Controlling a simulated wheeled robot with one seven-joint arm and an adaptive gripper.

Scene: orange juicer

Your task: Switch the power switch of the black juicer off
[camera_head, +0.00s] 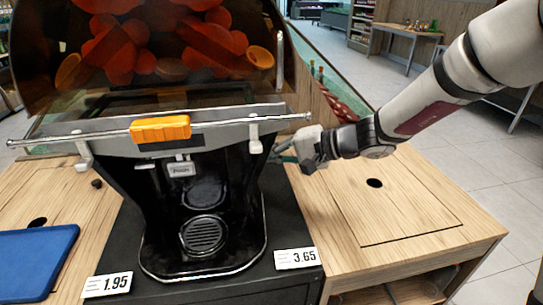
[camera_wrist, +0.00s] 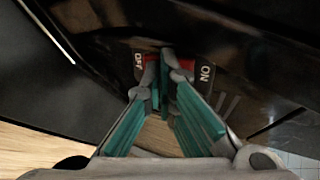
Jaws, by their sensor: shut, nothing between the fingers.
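The black juicer (camera_head: 255,170) stands on a black stand, with oranges behind its dark clear cover. My gripper (camera_head: 282,148) is at the right side of its body, and the fingertips are partly hidden there. In the wrist view, the power switch (camera_wrist: 195,72) is on the juicer's dark side panel, with a red area, "OFF" at the left and "ON" at the right. My gripper (camera_wrist: 167,80) is shut and empty, its teal-padded fingers covering the middle of the switch. I cannot tell whether the fingertips touch it or which way it is set.
An orange handle (camera_head: 160,129) sits on a metal bar across the juicer's front. A wooden counter (camera_head: 420,195) with a round hole lies to the right, mostly clear. A blue board (camera_head: 35,262) lies at the left. Price tags (camera_head: 295,258) stand at the front.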

